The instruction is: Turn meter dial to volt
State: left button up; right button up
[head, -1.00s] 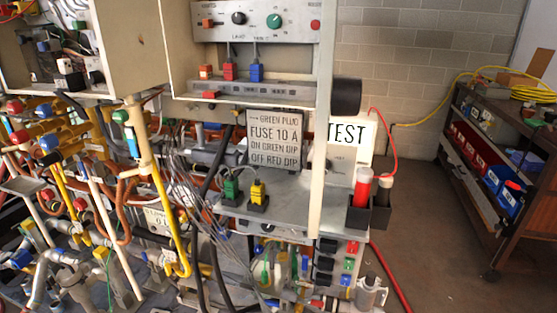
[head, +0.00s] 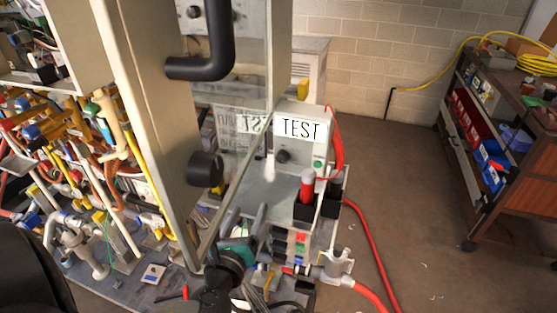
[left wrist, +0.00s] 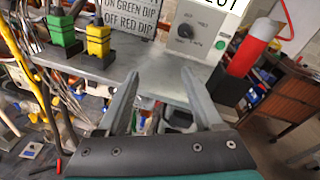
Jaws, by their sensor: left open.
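The meter is a pale grey box (head: 291,142) with a white TEST label (head: 300,128), standing on a grey shelf. Its dark round dial (head: 283,156) is on the front face. In the left wrist view the dial (left wrist: 185,31) shows with small markings around it, too small to read surely. My left gripper (head: 245,213) is below and in front of the meter, apart from the dial. In the left wrist view its two fingers (left wrist: 160,73) are spread and empty, below the dial. My right gripper is not in view.
A tall beige panel (head: 150,110) with a black handle (head: 219,50) stands left of the meter. A red probe (head: 307,187) in a black holder stands before the meter at right. Green (left wrist: 62,28) and yellow plugs (left wrist: 98,42) are left of the dial.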

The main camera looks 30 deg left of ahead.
pick_arm(q)
notch_tip(320, 180, up, 2)
jog(key=d+m+t+h, duration=0.1)
jog(key=m+t, duration=0.1)
jog(key=m, duration=0.3)
send_near(281, 160)
jog(key=shift+h, duration=0.3)
jog(key=x, duration=0.8)
jog(key=shift+w+a+r+p, duration=0.1)
jog(key=shift+w+a+p, duration=0.1)
jog(key=shift+a+p, duration=0.1)
jog(key=shift+c, duration=0.2)
jog(key=shift+m, duration=0.3)
grip_shut()
